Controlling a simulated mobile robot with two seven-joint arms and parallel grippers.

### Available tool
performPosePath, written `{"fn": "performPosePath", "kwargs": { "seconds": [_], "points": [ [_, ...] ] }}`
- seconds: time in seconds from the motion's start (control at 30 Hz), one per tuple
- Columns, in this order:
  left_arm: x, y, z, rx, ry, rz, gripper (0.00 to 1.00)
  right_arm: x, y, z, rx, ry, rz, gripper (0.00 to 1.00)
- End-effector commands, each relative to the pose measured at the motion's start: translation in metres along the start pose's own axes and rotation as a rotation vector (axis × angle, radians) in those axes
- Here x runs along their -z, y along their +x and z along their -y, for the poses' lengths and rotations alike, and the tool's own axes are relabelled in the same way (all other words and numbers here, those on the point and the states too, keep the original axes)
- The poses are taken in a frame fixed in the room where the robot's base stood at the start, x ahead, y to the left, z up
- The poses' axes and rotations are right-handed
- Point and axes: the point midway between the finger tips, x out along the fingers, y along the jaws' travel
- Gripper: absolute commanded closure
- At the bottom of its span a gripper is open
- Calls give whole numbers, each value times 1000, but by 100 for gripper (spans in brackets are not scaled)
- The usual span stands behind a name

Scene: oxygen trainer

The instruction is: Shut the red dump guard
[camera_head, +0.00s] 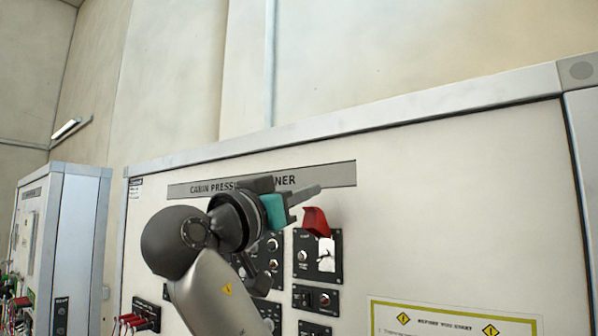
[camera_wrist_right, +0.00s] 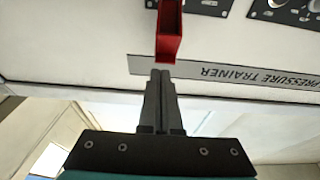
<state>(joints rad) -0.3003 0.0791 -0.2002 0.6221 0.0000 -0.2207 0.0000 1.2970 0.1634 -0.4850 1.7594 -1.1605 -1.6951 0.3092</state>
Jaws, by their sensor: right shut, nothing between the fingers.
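The red dump guard (camera_head: 316,221) stands raised at the top of a small black switch panel (camera_head: 301,267), with a white plate (camera_head: 326,253) below it. In the right wrist view the guard (camera_wrist_right: 170,32) is a red, hollow-looking cover just beyond my fingertips. My right gripper (camera_head: 314,191) is shut and empty, its fingers pointing right, just above the guard in the head view. In the wrist view the fingertips (camera_wrist_right: 161,74) sit very close to the guard's end; I cannot tell whether they touch. My left gripper is not in view.
The white trainer cabinet (camera_head: 450,200) fills the right side, with its grey title strip (camera_head: 335,174) behind my gripper. More black panels with knobs (camera_head: 315,299) lie below. A yellow-bordered notice (camera_head: 450,320) is at lower right. Another cabinet (camera_head: 80,220) stands left.

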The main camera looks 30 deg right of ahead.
Motion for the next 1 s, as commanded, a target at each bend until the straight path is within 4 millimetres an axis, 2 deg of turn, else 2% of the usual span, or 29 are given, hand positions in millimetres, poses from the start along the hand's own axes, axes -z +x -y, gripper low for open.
{"fn": "performPosePath", "kwargs": {
  "seconds": [0.2,0.57,1.0],
  "points": [
    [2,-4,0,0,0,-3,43,-10,-9,0,0,0,0,100],
    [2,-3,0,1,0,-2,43,-12,-10,0,0,0,0,100],
    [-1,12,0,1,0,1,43,-17,-11,7,0,1,-58,100]
  ]
}}
